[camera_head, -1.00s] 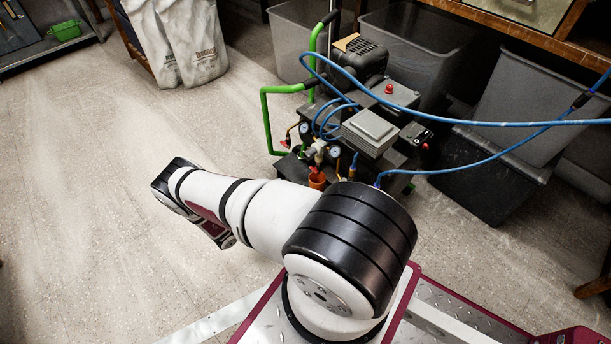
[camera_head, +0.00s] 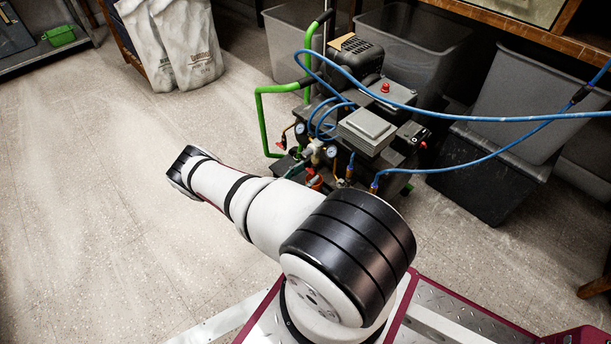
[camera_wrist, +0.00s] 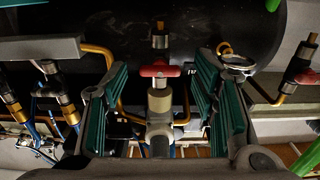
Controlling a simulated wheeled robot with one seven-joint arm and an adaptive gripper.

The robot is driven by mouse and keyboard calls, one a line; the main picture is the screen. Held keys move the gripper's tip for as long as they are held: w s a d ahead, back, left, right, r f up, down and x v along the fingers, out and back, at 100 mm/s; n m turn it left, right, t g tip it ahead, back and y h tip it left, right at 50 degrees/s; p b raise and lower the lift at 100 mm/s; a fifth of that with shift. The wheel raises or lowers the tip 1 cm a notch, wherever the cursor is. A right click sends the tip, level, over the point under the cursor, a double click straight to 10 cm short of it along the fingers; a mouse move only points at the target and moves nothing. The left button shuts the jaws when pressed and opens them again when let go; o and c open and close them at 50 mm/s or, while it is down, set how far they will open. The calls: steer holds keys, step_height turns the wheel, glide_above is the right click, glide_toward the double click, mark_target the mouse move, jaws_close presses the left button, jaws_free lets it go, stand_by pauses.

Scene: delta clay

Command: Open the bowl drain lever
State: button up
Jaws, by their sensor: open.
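In the wrist view, a small red lever (camera_wrist: 160,71) sits crosswise on a valve with a brass and grey body (camera_wrist: 160,105). I cannot tell for certain whether this is the bowl drain lever. My gripper (camera_wrist: 161,76) is open, with one green-padded finger on each side of this lever and a gap on both sides. A second red lever (camera_wrist: 307,78) on a brass fitting is at the right, outside the fingers. In the head view, my arm hides most of the gripper; a teal finger shows beside the compressor (camera_head: 368,130).
Brass pipes and a round gauge (camera_wrist: 238,62) lie close around the fingers. Blue hoses (camera_head: 470,118) cross above the compressor on the right. Grey bins (camera_head: 510,100) stand behind it. Open floor (camera_head: 90,200) lies to the left.

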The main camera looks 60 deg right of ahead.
steer(key=c, duration=1.2)
steer(key=shift+o, duration=0.2)
steer(key=shift+n, duration=8.9)
